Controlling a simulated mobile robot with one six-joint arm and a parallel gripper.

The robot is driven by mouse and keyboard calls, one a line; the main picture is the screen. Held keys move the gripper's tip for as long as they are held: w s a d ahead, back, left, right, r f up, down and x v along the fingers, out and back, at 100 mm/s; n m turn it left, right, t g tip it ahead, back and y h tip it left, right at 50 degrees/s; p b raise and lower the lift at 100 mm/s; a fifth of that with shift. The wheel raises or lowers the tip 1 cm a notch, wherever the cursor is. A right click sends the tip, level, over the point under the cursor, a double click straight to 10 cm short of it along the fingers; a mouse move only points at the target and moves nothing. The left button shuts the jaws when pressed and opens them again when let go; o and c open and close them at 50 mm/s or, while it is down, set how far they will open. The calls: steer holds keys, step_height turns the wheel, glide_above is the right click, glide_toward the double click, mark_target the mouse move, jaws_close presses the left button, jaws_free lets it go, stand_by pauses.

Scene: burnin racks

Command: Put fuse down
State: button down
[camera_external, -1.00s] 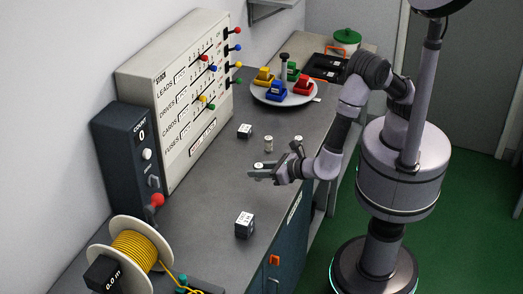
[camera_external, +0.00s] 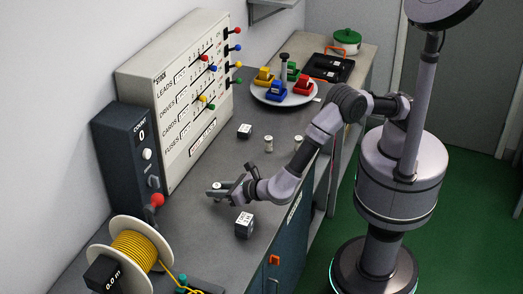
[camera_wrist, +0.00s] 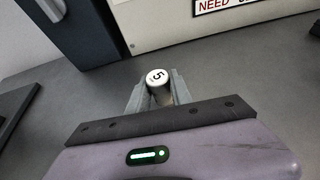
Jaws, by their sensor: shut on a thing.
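My gripper (camera_external: 217,190) is shut on a fuse, a small pale cylinder, above the grey bench (camera_external: 185,222) near the dark counter box. In the wrist view the fuse (camera_wrist: 158,85) stands between the two grey fingers, its white top marked 5. I cannot tell whether its bottom touches the bench. Two more fuses stand upright on the bench, one (camera_external: 268,144) behind my gripper and one (camera_external: 298,142) to its right.
A white block with dark sides (camera_external: 244,224) stands just in front of my gripper, another (camera_external: 244,131) behind. The panel (camera_external: 190,105) and counter box (camera_external: 125,155) line the wall. A yellow cable reel (camera_external: 133,250) is at front left. Bench left of my gripper is clear.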

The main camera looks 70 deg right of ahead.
steer(key=c, duration=1.1)
jaws_free()
steer(key=shift+f, duration=0.15)
steer(key=shift+c, duration=0.2)
